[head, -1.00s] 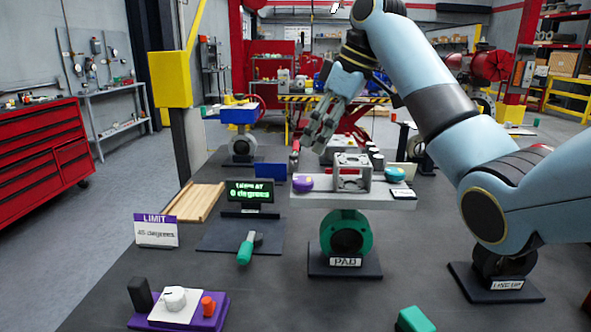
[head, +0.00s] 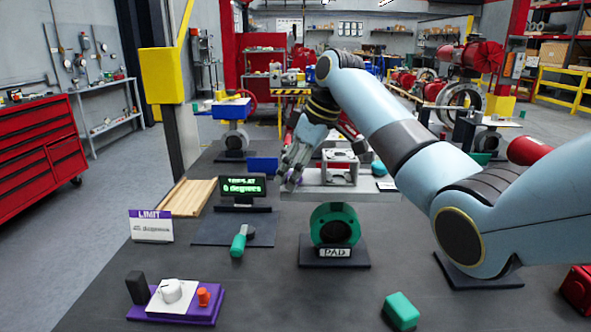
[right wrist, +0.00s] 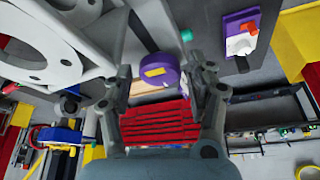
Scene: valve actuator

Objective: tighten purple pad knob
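The purple pad knob (right wrist: 160,70), with a yellow mark on it, shows in the right wrist view between the fingers of my right gripper (right wrist: 163,84). There are gaps on both sides, so the gripper is open. In the head view the right gripper (head: 290,178) is over the left end of the grey plate (head: 368,193) on the green valve (head: 320,222) labelled PAD, and hides the knob. A metal bracket (head: 340,170) stands on the plate beside the gripper. My left gripper is not in view.
A display (head: 242,188) reads 0 degrees. Left of it are a wooden tray (head: 188,198) and a LIMIT card (head: 150,226).

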